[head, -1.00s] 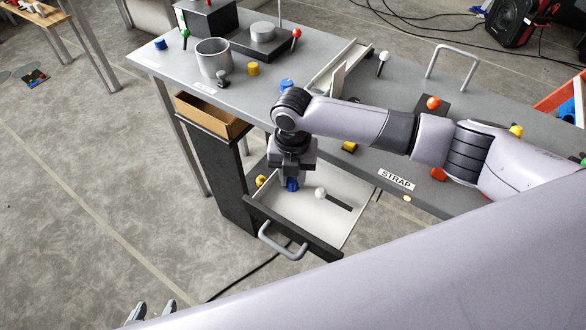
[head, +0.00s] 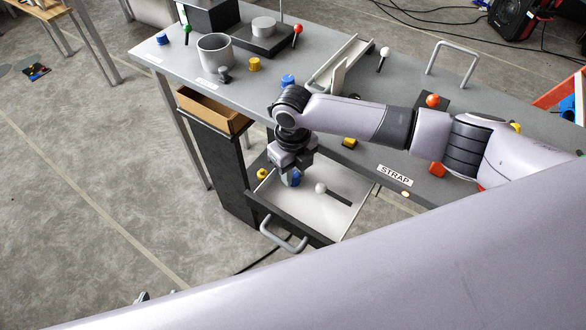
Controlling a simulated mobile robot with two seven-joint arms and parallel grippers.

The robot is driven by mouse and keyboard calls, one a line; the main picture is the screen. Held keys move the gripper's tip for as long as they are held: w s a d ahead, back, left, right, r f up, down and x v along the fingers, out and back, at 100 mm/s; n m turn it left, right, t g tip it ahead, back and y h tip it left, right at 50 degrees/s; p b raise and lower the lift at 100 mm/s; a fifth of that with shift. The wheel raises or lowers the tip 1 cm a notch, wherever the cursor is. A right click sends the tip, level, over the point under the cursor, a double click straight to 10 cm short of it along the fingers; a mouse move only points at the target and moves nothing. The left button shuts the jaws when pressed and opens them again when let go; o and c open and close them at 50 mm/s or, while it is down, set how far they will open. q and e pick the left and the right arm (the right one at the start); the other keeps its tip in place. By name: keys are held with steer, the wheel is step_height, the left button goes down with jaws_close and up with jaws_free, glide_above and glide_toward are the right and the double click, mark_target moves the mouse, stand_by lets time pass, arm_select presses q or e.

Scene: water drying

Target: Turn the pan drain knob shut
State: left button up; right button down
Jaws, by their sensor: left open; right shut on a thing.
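The shallow white pan (head: 334,212) sits low under the bench, with a dark front and a grey bar handle (head: 283,234). My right gripper (head: 294,183) points down over the pan's back left part and is shut on a blue knob (head: 295,177). The gripper partly hides this knob, so its turn angle and its base cannot be read. A yellow knob (head: 262,174) stands at the pan's left side, and a white ball knob (head: 320,188) stands by a dark slot in the pan. Only the fingertips of my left gripper (head: 156,296) show at the bottom left; they are apart and empty.
The grey bench (head: 360,172) above carries a metal cup (head: 214,54), a sloped chute (head: 343,62) and several coloured knobs. A cardboard-coloured open box (head: 211,111) tops a dark post left of the pan.

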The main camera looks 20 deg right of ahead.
steer(key=shift+n, duration=0.3)
steer(key=c, duration=0.9)
jaws_free()
steer(key=shift+o, duration=0.2)
steer(key=shift+r, duration=3.65)
steer(key=shift+s+f, duration=0.1)
